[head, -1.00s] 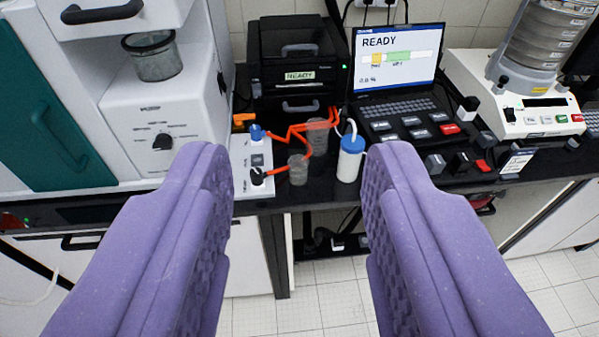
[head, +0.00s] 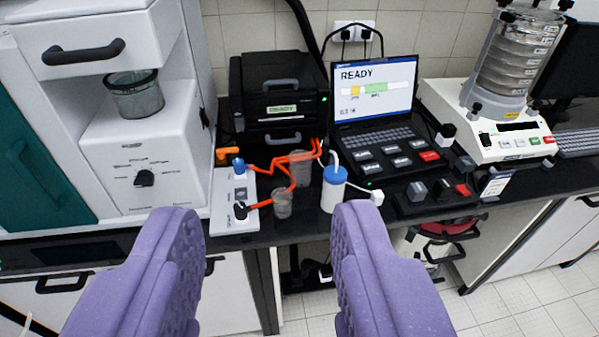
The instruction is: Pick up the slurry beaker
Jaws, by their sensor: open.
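Two grey, see-through beakers stand on the black bench among orange tubing: a taller beaker (head: 300,170) behind and a smaller beaker (head: 282,206) nearer the front edge. No label is readable, so I cannot tell which is the slurry beaker. A third glass vessel (head: 136,97) sits in the white machine at left. My gripper (head: 262,222) has two purple padded fingers, wide apart and empty. In the picture its tips lie just below the bench beakers, apart from them.
A white bottle with a blue cap (head: 333,190) stands close right of the beakers. A white switch panel (head: 234,200) lies left of them. A laptop (head: 375,100), a black box device (head: 278,95) and a sieve shaker (head: 500,110) stand behind and right.

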